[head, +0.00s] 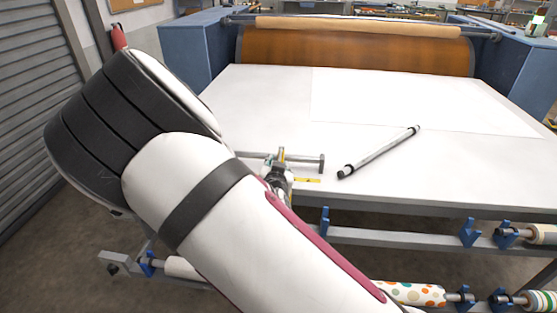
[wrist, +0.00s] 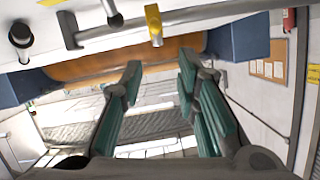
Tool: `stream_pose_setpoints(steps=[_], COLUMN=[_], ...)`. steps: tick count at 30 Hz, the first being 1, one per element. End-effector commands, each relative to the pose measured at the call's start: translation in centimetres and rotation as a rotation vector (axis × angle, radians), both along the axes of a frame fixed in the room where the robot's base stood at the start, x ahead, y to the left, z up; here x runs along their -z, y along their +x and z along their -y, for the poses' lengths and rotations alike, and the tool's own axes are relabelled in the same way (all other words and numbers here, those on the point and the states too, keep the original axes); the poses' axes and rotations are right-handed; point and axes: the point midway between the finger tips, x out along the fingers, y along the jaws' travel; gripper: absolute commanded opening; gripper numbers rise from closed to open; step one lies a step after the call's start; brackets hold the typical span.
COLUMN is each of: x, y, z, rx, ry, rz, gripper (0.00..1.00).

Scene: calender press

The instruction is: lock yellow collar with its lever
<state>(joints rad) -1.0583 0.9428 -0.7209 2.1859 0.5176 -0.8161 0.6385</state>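The yellow collar (wrist: 154,25) sits around a grey bar (wrist: 195,14) at the top of the wrist view. In the head view the collar (head: 282,154) is a small yellow piece on the bar above the table's near edge. I cannot tell its lever apart from it or how the lever is set. My gripper (wrist: 160,72) has its two green fingers spread wide with nothing between them. In the wrist view the collar is above the fingertips, apart from them in the picture. In the head view my gripper is small, just below the bar, and partly hidden by my arm.
A white table (head: 420,172) stretches behind the bar, with a black-ended white roll (head: 380,152) lying to the right. An orange-brown press roller (head: 350,50) stands at the back between blue housings. Patterned rolls (head: 415,293) rest on a rack below the front edge.

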Motion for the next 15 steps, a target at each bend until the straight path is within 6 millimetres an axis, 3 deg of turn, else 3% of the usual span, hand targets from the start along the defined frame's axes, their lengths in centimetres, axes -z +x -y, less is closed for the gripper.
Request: stream_pose_setpoints(steps=[6,15], x=[-0.7,-0.8], y=[-2.3,-2.6], z=[-0.3,-0.3], rx=[0.000,0.000], ry=[0.000,0.000], rz=[0.000,0.000], gripper=[0.29,0.29])
